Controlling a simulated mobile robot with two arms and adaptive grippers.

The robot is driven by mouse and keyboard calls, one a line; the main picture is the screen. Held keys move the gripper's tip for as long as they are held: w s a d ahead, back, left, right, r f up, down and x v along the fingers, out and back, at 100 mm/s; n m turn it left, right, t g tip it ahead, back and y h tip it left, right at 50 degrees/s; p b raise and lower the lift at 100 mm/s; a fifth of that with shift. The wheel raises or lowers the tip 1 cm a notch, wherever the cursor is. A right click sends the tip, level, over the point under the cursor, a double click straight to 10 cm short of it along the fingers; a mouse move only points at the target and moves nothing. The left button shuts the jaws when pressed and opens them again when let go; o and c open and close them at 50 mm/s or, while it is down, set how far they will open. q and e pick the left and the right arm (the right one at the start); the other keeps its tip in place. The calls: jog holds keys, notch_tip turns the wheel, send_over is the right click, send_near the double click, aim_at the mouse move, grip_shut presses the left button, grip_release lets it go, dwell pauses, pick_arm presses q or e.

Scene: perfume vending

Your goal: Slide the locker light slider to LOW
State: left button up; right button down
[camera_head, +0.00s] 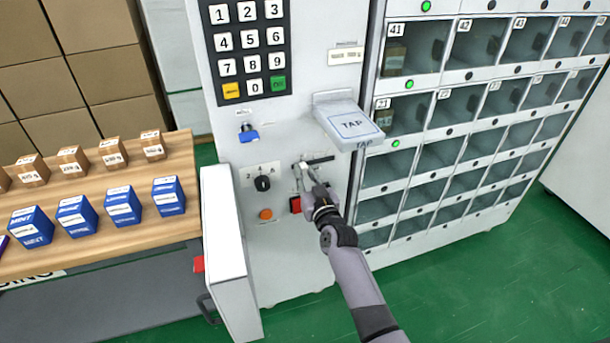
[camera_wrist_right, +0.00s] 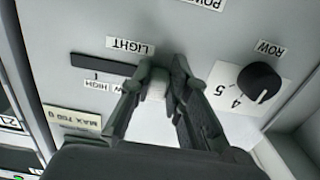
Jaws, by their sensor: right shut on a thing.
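The locker light slider is on the front of the white machine, with its dark slot (camera_head: 320,160) below the TAP reader. In the right wrist view the dark slot (camera_wrist_right: 88,64) lies beside the upside-down LIGHT label (camera_wrist_right: 130,46). The HIGH label (camera_wrist_right: 98,87) is at the slot's left part; the LOW label beside it is partly hidden by a finger. My right gripper (camera_head: 302,172) is shut on the pale slider knob (camera_wrist_right: 156,84), which sits at the slot's right end in that view, on the LOW side. My left gripper is not in view.
The ROW knob (camera_wrist_right: 259,82) is beside the gripper. An orange button (camera_head: 265,214) and a red switch (camera_head: 295,205) are below. The TAP reader (camera_head: 351,124) juts out above. Lockers (camera_head: 440,118) stand right; a wooden counter (camera_head: 100,245) with boxes stands left.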

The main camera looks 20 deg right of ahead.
aim_at(313, 165)
jog(key=shift+d, duration=1.8)
jog(key=c, duration=1.5)
grip_release()
jog(key=s, duration=1.2)
jog(key=shift+d, duration=0.15)
